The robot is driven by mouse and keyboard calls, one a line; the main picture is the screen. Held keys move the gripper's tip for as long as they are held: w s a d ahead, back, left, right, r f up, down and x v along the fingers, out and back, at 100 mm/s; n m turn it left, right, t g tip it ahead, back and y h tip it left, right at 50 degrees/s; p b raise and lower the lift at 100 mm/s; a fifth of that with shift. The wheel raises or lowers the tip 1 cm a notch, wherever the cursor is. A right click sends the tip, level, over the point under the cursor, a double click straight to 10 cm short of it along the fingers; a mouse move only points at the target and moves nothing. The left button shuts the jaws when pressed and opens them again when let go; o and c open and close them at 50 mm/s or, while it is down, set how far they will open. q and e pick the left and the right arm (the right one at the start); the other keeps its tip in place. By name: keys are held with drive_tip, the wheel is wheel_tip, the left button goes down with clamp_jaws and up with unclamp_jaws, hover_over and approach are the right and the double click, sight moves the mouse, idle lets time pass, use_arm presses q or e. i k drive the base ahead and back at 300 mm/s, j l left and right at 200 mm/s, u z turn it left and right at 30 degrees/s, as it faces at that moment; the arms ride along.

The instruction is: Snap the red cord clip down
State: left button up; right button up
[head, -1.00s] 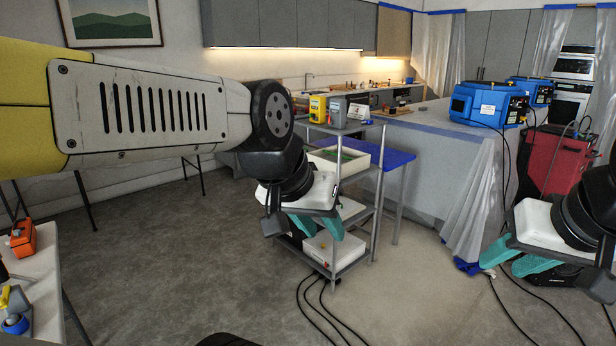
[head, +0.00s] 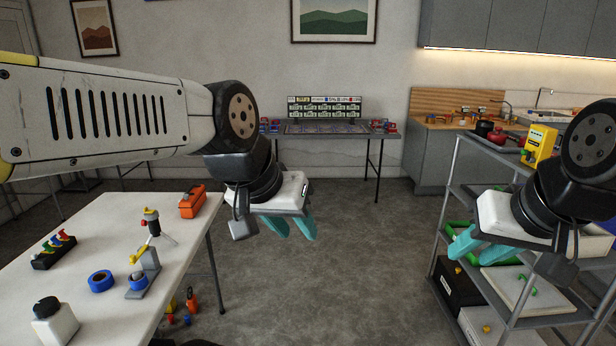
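I cannot make out the red cord clip for certain. A black block with several small coloured levers (head: 53,251), one of them reddish, stands on the white table at the left; the levers are too small to read. My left gripper (head: 290,228) hangs in the air right of that table, its teal fingers apart and empty. My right gripper (head: 478,250) is at the right in front of the grey cart, its teal fingers apart and empty.
The grey cart (head: 455,195) stands at right. A far table (head: 340,130) is against the wall. Open floor lies between.

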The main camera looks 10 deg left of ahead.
sight(63, 234)
drive_tip(key=i+j+u, duration=0.1)
drive_tip(key=i+u, duration=0.2)
drive_tip(key=i, duration=0.35)
drive_tip(key=i+l+u, duration=0.1)
drive_tip(key=i+u, duration=0.15)
drive_tip(key=i, duration=0.4)
drive_tip(key=i+u, duration=0.35)
drive_tip(key=i+l+u, duration=0.1)
drive_tip(key=i+u, duration=0.4)
drive_tip(key=u, duration=0.3)
drive_tip(key=i+u, duration=0.2)
drive_tip(key=u, duration=0.25)
drive_tip(key=i+u, duration=0.15)
drive_tip(key=u, duration=0.3)
drive_tip(key=i+l+u, duration=0.15)
drive_tip(key=u, duration=0.25)
drive_tip(key=i+l+u, duration=0.2)
drive_tip(key=u, duration=0.3)
drive_tip(key=i, duration=0.1)
